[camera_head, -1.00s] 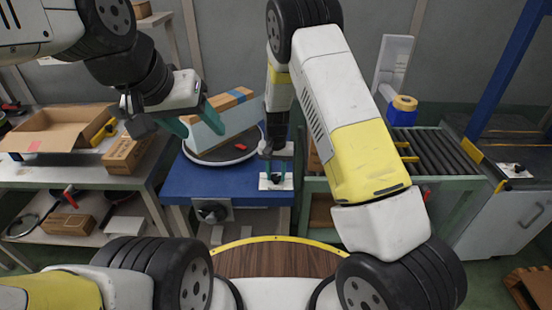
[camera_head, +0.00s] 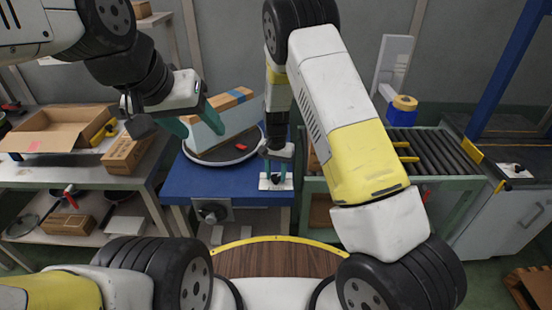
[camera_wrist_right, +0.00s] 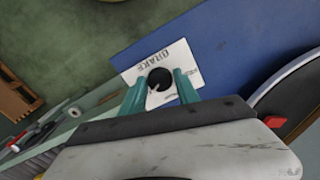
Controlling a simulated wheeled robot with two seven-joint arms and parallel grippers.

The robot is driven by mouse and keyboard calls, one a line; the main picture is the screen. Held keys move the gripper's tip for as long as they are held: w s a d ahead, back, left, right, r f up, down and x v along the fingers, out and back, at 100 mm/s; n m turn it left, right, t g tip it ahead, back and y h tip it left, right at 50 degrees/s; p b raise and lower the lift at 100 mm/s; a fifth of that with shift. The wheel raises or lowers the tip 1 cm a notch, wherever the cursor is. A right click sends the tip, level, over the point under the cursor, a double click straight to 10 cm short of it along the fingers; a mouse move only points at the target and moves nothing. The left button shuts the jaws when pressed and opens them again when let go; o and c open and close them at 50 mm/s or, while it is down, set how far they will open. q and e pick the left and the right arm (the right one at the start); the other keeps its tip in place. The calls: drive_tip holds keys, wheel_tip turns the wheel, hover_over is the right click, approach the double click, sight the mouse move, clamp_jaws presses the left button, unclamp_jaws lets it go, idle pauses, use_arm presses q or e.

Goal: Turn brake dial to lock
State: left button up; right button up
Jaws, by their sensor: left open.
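The brake dial is a round black knob (camera_wrist_right: 160,80) on a white plate (camera_wrist_right: 181,55) marked BRAKE, at the front right of the blue table (camera_head: 240,186). In the head view the plate (camera_head: 266,184) shows under my right gripper (camera_head: 277,181), which partly hides the knob. In the right wrist view my right gripper (camera_wrist_right: 160,82) has its two teal fingers on either side of the knob, with a narrow gap visible. A white pointer mark shows on the knob. My left gripper (camera_head: 199,126) is open at a long pale box (camera_head: 222,122); I cannot tell whether it touches it.
The box stands on a round turntable (camera_head: 225,158) on the blue table. An open carton (camera_head: 55,128) stands on the left bench.

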sight(276, 177)
drive_tip(key=shift+o, duration=1.4)
drive_tip(key=shift+r, duration=0.15)
wheel_tip(276, 177, up, 8)
drive_tip(key=shift+f, duration=0.2)
